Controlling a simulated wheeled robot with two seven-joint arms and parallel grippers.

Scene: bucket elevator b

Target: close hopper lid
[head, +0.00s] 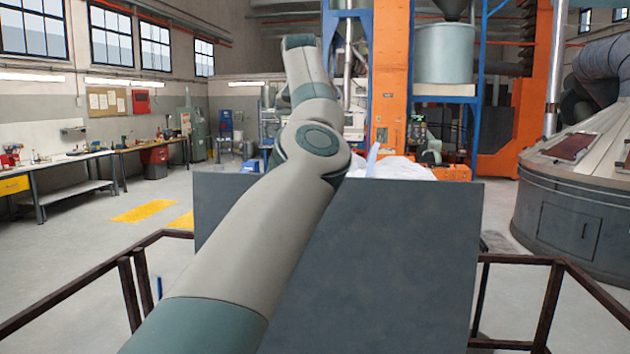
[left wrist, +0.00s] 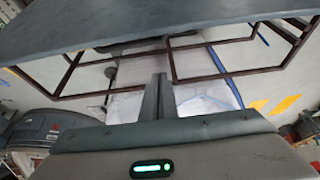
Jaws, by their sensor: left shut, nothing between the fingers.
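A large flat dark grey panel (head: 390,270), which looks like the hopper lid, stands raised in front of me in the head view. White material (head: 392,167) shows just behind its top edge. My left arm reaches up over the panel; its gripper is hidden in the head view. In the left wrist view my left gripper (left wrist: 160,92) is shut and empty, its fingers together. The grey panel (left wrist: 180,30) spans the top of that view, apart from the fingertips. White material (left wrist: 205,104) shows behind the fingers. My right gripper is in neither view.
Brown railings (head: 80,292) flank the panel on the left and right. An orange frame (head: 391,80) and a grey cone-bottomed vessel (head: 444,52) stand behind. A large round grey machine (head: 575,200) is on the right. Workbenches (head: 60,168) line the far left wall.

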